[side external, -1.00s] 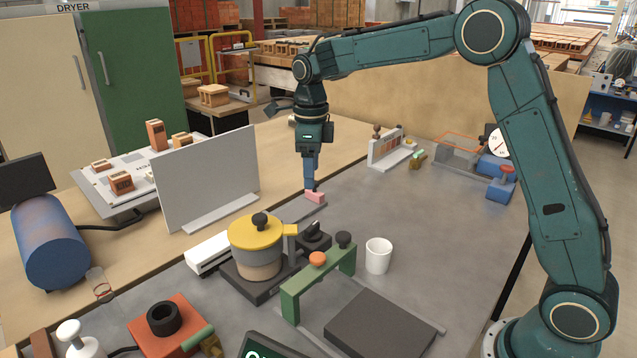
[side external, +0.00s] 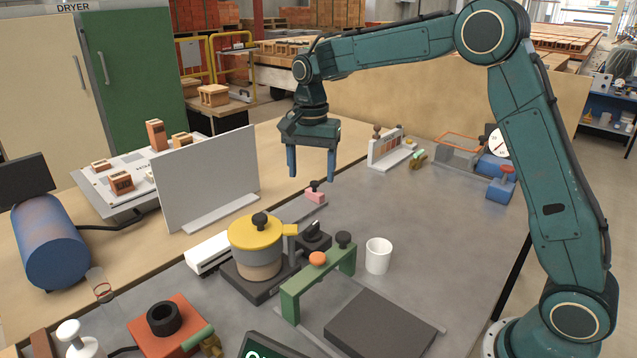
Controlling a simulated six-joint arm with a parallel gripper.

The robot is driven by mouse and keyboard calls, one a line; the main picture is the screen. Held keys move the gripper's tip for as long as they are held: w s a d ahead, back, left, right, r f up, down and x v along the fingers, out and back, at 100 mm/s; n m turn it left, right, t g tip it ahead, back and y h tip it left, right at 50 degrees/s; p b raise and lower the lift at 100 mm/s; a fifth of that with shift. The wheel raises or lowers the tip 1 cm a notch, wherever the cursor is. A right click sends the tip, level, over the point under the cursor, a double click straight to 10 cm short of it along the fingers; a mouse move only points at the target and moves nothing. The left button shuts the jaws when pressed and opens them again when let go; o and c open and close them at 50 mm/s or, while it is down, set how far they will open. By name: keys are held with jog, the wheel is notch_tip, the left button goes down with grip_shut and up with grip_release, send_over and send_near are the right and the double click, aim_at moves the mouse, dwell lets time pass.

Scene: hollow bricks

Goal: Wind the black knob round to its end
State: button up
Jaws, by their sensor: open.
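Several black knobs show. One dial-like black knob (side external: 312,229) sits on a small dark box beside the yellow-lidded pot (side external: 255,235). Another black knob (side external: 260,220) tops the pot's yellow lid, and a round one (side external: 344,239) stands on the green bridge frame (side external: 312,285). Which one the task means, I cannot tell. My gripper (side external: 311,177) hangs open and empty, pointing down, in the air above the small pink block (side external: 315,196) with its dark top. It is behind and above the dial-like knob, touching none of these knobs.
A white cup (side external: 378,255) stands right of the green frame, with a dark flat pad (side external: 380,325) in front. A grey upright panel (side external: 208,180) stands to the left. An orange box (side external: 168,325) sits at front left. Grey tabletop right of the pink block is clear.

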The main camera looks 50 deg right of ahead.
aim_at(312, 226)
jog(key=n, duration=1.4)
jog(key=shift+n, duration=0.4)
jog(key=shift+f, duration=0.1)
notch_tip(312, 226, down, 14)
jog(key=shift+r, duration=0.15)
jog(key=c, duration=1)
